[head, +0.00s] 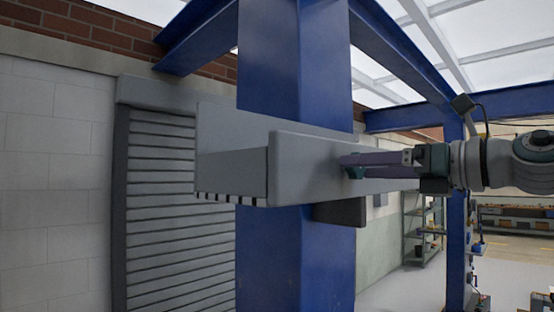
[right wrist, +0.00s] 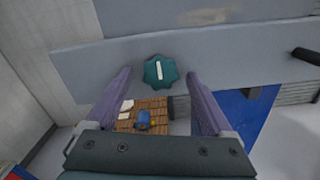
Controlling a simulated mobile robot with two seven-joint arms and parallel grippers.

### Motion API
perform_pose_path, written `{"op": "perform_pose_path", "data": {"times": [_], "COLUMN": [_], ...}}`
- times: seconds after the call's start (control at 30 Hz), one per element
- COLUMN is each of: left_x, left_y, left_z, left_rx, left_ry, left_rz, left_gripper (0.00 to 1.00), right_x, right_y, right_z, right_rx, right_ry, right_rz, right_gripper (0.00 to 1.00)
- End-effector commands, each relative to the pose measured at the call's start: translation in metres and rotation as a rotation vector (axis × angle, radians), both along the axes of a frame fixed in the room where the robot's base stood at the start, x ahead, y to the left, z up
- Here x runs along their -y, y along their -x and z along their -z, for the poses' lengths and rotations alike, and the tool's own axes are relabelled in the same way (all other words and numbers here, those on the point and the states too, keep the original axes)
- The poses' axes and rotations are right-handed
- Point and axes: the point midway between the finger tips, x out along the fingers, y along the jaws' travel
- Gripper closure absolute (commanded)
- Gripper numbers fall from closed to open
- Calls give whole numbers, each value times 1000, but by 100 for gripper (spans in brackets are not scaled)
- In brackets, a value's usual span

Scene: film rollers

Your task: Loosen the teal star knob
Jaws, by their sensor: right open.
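The teal star knob (right wrist: 150,77) shows in the right wrist view on the face of a grey metal panel (right wrist: 85,70), with a pale upright bar on its front. My right gripper (right wrist: 158,76) is open, its two purple fingers on either side of the knob with a gap on each side. I cannot tell how deep the fingertips reach around it. In the head view my right gripper (head: 350,164) comes in from the right along the panel (head: 302,170). My left gripper is not in view.
A blue steel post (head: 270,70) stands behind the grey panel. A grey slatted shutter (head: 175,230) is at the left, and shelves (head: 424,225) stand far back right. In the right wrist view, a black peg (right wrist: 305,55) sticks out at the right.

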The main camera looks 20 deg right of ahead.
Motion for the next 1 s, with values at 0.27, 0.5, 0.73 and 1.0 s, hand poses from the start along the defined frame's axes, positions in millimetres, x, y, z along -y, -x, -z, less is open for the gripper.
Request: {"op": "perform_pose_path", "data": {"times": [0.27, 0.5, 0.73, 1.0], "left_x": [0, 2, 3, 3], "left_y": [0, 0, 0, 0], "left_z": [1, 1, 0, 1], "left_rx": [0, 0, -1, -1], "left_ry": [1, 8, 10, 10], "left_rz": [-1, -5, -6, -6], "left_gripper": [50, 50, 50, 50], "right_x": [0, 0, 0, 0], "right_y": [0, 0, 0, 0], "right_z": [1, 0, 0, 0], "right_rx": [0, 0, 0, 0], "right_ry": [-1, -1, -1, 0], "right_rz": [0, 0, 0, 0], "right_gripper": [25, 52, 78, 100]}}
